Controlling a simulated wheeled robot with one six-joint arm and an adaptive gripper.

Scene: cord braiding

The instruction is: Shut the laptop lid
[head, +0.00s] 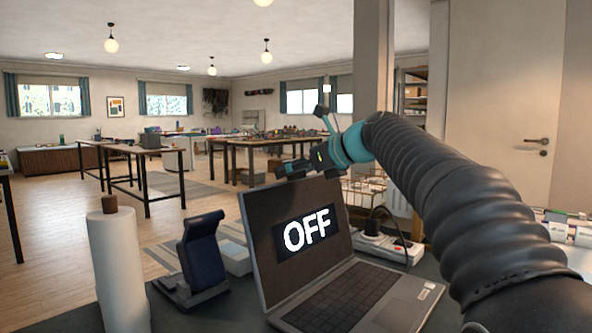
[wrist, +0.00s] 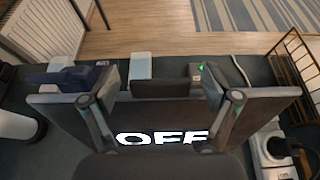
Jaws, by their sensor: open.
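The laptop stands open on the dark tabletop in the head view, its lid (head: 297,205) raised and leaning slightly back. The screen shows "OFF" in white letters, and the keyboard base (head: 352,297) lies flat in front of it. My gripper (head: 297,168) is at the lid's top edge in the head view. In the wrist view my gripper (wrist: 158,82) has its two fingers spread wide, with nothing held between them. The lid (wrist: 165,112) spans the view beneath the fingers, which overlap its top edge. I cannot tell whether they touch it.
Left of the laptop stand a white roll (head: 120,270) and a dark blue padded holder (head: 203,255). A power strip (head: 385,244) with a plugged-in black cord lies to the right, near a wire rack (head: 365,187). Pale blocks lie behind the lid.

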